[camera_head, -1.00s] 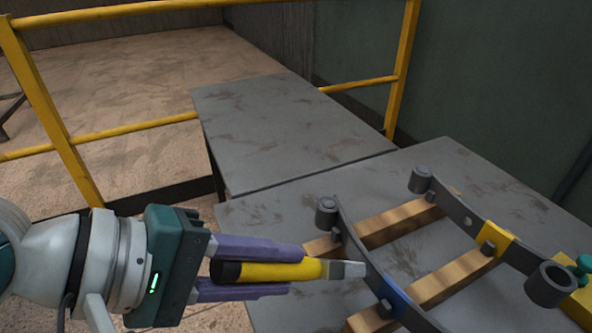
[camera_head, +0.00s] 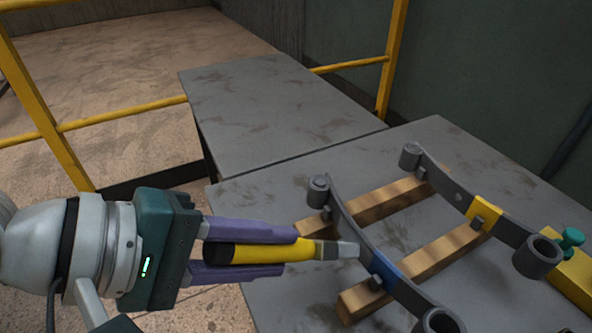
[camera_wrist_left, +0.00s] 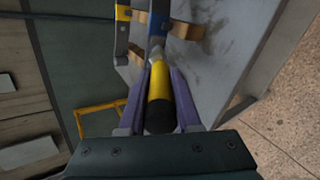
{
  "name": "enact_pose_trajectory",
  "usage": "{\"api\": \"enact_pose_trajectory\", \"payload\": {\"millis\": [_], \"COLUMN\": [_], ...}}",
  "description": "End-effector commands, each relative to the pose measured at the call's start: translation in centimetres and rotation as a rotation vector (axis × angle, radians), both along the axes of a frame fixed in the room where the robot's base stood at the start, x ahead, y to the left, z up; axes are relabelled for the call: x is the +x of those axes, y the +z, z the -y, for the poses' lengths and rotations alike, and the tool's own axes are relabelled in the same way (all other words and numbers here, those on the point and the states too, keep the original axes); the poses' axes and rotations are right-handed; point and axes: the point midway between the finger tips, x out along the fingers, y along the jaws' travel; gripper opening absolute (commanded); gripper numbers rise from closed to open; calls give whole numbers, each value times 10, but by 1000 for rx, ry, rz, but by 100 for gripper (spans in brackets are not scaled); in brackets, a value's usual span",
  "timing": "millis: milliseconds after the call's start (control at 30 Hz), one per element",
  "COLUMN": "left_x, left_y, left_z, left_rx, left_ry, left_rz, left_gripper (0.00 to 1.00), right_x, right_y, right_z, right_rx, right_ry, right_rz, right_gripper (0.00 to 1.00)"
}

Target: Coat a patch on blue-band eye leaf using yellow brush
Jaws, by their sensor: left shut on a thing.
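My left gripper (camera_head: 290,256) is shut on the yellow brush (camera_head: 270,253), which has a black butt and a grey tip pointing right. The brush also shows between the purple fingers in the left wrist view (camera_wrist_left: 160,85). The blue-band eye leaf (camera_head: 350,228) is a dark curved bar with an eye at each end and a blue band (camera_head: 385,268), lying across wooden bars. The brush tip overlaps the leaf just above the blue band in the head view; I cannot tell whether it touches. My right gripper is not in view.
A yellow-band leaf (camera_head: 448,185) lies to the right on the same wooden bars (camera_head: 425,258). A yellow block with a green knob (camera_head: 571,238) is at the right edge. A bare grey table (camera_head: 270,115) and yellow railing (camera_head: 130,116) stand behind.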

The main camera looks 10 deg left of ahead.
Motion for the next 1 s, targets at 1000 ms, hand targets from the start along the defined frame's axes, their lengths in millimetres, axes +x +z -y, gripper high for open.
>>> {"api": "enact_pose_trajectory", "payload": {"millis": [1000], "left_x": [32], "left_y": [1], "left_z": [-29], "left_rx": [0], "left_ry": [3], "left_rz": [4], "left_gripper": [0], "right_x": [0], "right_y": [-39], "right_z": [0], "right_rx": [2], "right_ry": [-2], "right_rz": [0], "right_gripper": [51]}}
